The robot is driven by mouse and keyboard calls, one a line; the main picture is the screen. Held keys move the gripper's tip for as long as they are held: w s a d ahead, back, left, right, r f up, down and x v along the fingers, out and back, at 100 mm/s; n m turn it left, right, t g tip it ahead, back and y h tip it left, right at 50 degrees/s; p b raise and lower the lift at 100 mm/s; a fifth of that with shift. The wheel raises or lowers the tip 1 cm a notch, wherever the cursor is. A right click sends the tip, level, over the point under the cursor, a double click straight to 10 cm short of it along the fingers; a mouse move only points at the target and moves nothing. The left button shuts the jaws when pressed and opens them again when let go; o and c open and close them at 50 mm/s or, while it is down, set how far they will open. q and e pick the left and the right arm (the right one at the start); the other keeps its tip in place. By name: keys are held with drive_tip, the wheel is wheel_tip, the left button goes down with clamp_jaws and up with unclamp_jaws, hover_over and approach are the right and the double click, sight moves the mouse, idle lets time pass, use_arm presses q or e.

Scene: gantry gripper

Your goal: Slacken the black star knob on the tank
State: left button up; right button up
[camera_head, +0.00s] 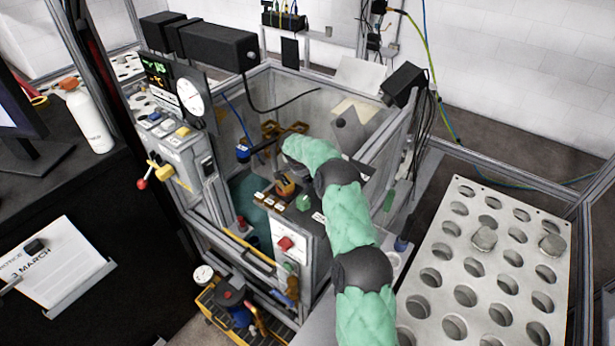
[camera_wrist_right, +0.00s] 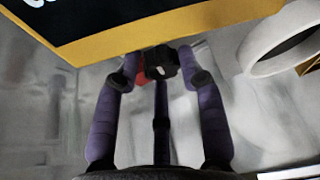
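In the right wrist view a black knob-like part (camera_wrist_right: 162,64) with a small white mark shows beyond my fingers, with a bit of red (camera_wrist_right: 142,76) beside it. It looks like the star knob, but its lobes are too small to make out. My right gripper (camera_wrist_right: 165,77) has its purple fingers spread on either side of this part, with gaps left and right. A dark middle finger lines up below it; whether it touches is unclear. In the head view my green-sleeved right arm reaches over the tank (camera_head: 240,115); its fingers are hard to make out there. My left gripper is out of view.
A yellow-edged black panel (camera_wrist_right: 130,25) lies close above the fingers in the wrist view, and a pale ring (camera_wrist_right: 280,38) at upper right. In the head view a control box (camera_head: 180,160) stands left of the tank and a perforated tray (camera_head: 480,270) lies right.

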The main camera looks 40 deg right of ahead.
drive_tip(key=shift+r+n, duration=0.1)
drive_tip(key=shift+n, duration=0.2)
drive_tip(key=n+t+b, duration=0.1)
drive_tip(key=n, duration=0.1)
drive_tip(key=shift+d+n, duration=0.1)
drive_tip(key=shift+n, duration=0.2)
drive_tip(key=shift+r+n+t+y, duration=0.1)
drive_tip(key=shift+n+t+y, duration=0.45)
drive_tip(key=shift+n, duration=0.85)
drive_tip(key=o, duration=1.1)
drive_tip(key=shift+c, duration=0.2)
drive_tip(key=v, duration=1.1)
drive_tip(key=shift+s+r, duration=0.2)
drive_tip(key=shift+r, duration=0.1)
